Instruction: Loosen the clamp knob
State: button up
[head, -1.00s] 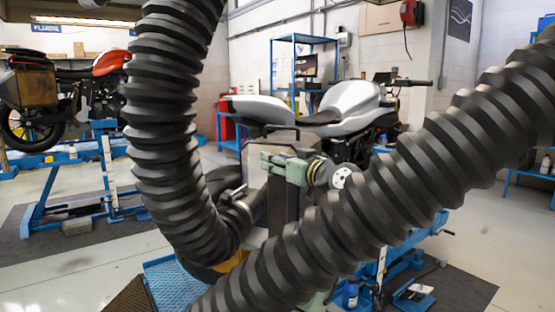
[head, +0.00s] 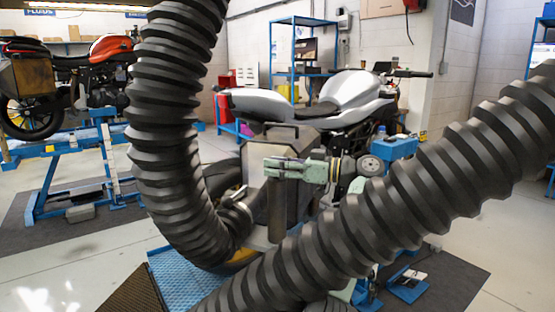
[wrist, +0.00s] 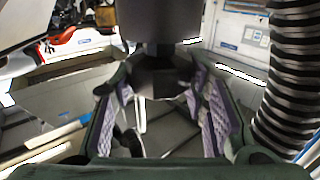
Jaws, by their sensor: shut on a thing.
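The clamp knob (wrist: 155,76) looks like a dark, lobed piece under a dark cylinder in the upper middle of the wrist view. My gripper (wrist: 160,84) has its two purple-padded fingers on either side of it, closed against its edges. In the head view my green gripper (head: 272,166) reaches left, its fingertips at the top of a dark upright post (head: 276,212) in front of a grey box. The knob cannot be made out clearly in the head view; the fingers cover that spot.
Two thick black ribbed hoses (head: 170,110) (head: 400,215) cross close in front; one also shows at the right of the wrist view (wrist: 285,85). A silver motorcycle (head: 345,95) stands behind the post. A red motorcycle (head: 100,55) sits on a blue lift at left.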

dwell(0.4)
jog(key=o, duration=1.2)
jog(key=shift+a, duration=0.1)
jog(key=v, duration=1.2)
jog(key=shift+w, duration=0.1)
